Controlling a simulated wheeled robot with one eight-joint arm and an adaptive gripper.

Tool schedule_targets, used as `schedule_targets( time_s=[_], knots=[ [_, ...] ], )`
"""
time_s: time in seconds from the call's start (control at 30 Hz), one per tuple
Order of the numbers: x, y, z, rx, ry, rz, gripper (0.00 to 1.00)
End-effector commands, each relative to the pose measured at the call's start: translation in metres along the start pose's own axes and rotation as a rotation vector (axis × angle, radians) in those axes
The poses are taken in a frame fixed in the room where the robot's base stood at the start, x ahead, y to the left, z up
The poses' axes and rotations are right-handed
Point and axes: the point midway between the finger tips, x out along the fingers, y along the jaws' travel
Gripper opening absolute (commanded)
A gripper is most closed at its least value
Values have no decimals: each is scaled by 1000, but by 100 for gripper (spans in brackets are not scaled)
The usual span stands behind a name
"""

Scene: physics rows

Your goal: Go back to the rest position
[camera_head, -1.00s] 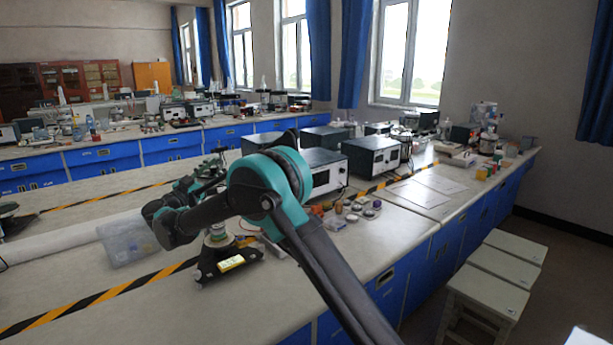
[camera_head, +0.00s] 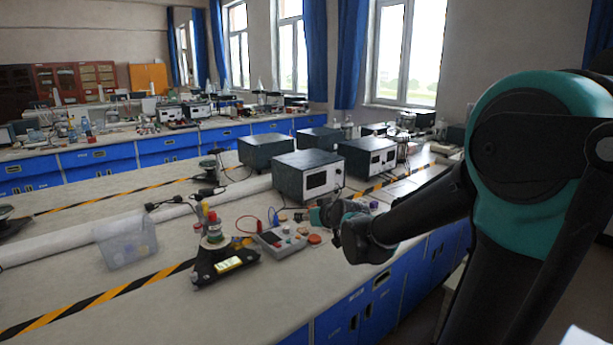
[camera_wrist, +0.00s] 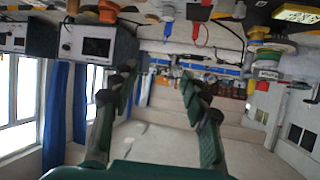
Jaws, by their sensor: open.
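My gripper (camera_wrist: 157,80) shows in the wrist view with its two green-and-black fingers apart and nothing between them. In the head view my arm reaches in from the right, and the gripper end (camera_head: 327,213) is partly hidden behind my wrist. It is over the right part of the near bench (camera_head: 140,215), beside a small grey device (camera_head: 283,240) with red and black leads. The wrist view is upside down, with the bench along its top and the room below.
Grey instrument boxes (camera_head: 308,176) stand behind the gripper. A black stand with a yellow-lit display (camera_head: 228,265) and a clear plastic bin (camera_head: 126,243) with small items are to the left. Striped tape crosses the bench. The front left of the bench is clear.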

Motion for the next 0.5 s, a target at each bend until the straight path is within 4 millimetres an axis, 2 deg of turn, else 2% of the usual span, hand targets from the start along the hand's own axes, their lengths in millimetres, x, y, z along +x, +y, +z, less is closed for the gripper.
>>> schedule_targets(
  time_s=[0.03, 0.1, 0.3, 0.4, 0.5],
  knots=[
    [-17, 12, 29, 18, -69, 20, 46],
    [-40, 25, 70, 45, -170, 48, 46],
    [-114, 54, 182, 147, -447, 156, 46],
    [-150, 62, 228, 202, -563, 216, 46],
    [-179, 66, 263, 248, -651, 267, 46]
  ],
)
